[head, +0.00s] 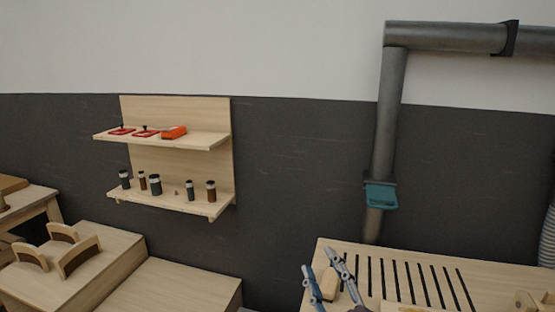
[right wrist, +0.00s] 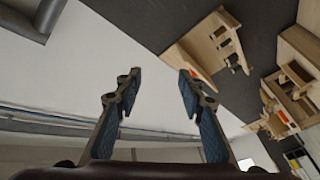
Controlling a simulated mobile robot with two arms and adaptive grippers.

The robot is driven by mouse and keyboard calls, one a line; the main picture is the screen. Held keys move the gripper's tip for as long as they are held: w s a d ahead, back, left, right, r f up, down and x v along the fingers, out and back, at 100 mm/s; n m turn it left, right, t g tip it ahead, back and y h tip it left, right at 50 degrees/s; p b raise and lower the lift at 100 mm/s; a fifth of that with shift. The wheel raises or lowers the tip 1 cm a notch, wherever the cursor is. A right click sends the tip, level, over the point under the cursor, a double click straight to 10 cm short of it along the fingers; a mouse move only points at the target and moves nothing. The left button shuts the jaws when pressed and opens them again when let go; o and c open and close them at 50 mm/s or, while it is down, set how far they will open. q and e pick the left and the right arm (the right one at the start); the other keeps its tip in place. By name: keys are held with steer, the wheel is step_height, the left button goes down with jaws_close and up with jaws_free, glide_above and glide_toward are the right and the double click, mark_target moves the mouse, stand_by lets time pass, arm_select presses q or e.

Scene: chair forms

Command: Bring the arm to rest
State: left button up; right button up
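My right gripper (head: 321,262) is at the bottom of the head view, in front of the slotted wooden table. In the right wrist view its two fingers (right wrist: 160,76) are spread apart with only the pale wall between them, so it is open and empty. A light wooden piece (head: 328,285) shows between the fingers in the head view; the wrist view shows nothing held. Most of the right arm is out of the head view. My left gripper and arm are not in view.
The slotted table (head: 415,262) is at the lower right. A wall shelf (head: 180,140) holds red items and several dark jars. Curved wooden parts (head: 80,258) stand on a wooden surface at the lower left. A grey pipe (head: 388,110) with a teal fitting (head: 380,196) runs down the wall.

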steer(key=s+d+f+m+g+h, duration=0.25)
steer(key=s+d+f, duration=0.2)
steer(key=f, duration=0.35)
steer(key=s+d+f+m+g+h, duration=0.1)
steer(key=s+d+f+m+g, duration=0.3)
steer(key=f, duration=0.4)
steer(key=s+d+f+m+g+h, duration=0.1)
steer(key=s+d+f+m+g, duration=0.1)
steer(key=s+f+g, duration=0.5)
steer(key=s+d+f+m+g, duration=0.1)
steer(key=s+f+g, duration=0.1)
steer(key=s+f, duration=0.8)
steer(key=s+f+g+b, duration=0.1)
steer(key=s+f, duration=0.2)
steer(key=f, duration=1.1)
steer(key=s+f+b, duration=0.1)
steer(key=s+f, duration=0.1)
steer(key=f, duration=1.2)
steer(key=s+d+f+g, duration=0.1)
steer(key=s+d+f, duration=0.2)
steer(key=s+f, duration=1.2)
steer(key=shift+s+f+b, duration=0.35)
steer(key=shift+s+b, duration=0.1)
steer(key=shift+s, duration=0.45)
